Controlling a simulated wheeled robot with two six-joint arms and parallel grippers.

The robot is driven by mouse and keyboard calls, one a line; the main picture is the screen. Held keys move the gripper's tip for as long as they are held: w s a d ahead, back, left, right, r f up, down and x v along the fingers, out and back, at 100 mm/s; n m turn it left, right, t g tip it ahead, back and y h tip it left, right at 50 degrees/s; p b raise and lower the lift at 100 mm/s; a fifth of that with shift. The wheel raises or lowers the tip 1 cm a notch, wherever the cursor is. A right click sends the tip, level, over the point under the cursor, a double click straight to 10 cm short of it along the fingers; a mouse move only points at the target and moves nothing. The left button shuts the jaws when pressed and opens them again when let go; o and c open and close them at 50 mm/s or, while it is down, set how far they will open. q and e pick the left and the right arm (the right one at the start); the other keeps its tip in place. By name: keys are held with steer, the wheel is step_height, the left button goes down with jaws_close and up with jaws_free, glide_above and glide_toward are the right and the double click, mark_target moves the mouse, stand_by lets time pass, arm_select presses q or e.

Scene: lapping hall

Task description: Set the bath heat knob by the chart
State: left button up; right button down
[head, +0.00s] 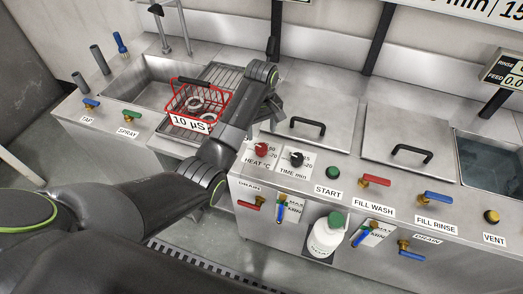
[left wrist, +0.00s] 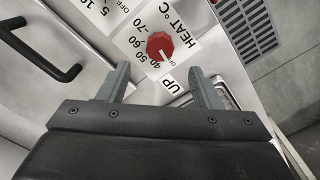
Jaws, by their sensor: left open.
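The red heat knob (head: 262,149) sits on the front panel above the "HEAT °C" label. In the left wrist view the knob (left wrist: 159,46) is ringed by the marks 40, 50, 60, 70 and OFF. Its white pointer line seems to lie toward OFF. My left gripper (head: 274,108) hangs above the panel in the head view. In the left wrist view its fingers (left wrist: 158,72) are spread, with the knob just beyond the gap, not clasped. My right gripper is out of view.
The black time knob (head: 296,159) is right beside the heat knob. A green start button (head: 333,172) and several valve handles line the panel. A red wire basket (head: 181,104) tagged "10 µS" stands left of my arm. Lids with black handles (head: 307,124) lie behind the knobs.

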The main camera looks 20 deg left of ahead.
mark_target(261, 147)
arm_select(q)
step_height(261, 147, down, 9)
steer(key=shift+f, duration=0.1)
steer(key=shift+c, duration=0.2)
steer(key=c, duration=1)
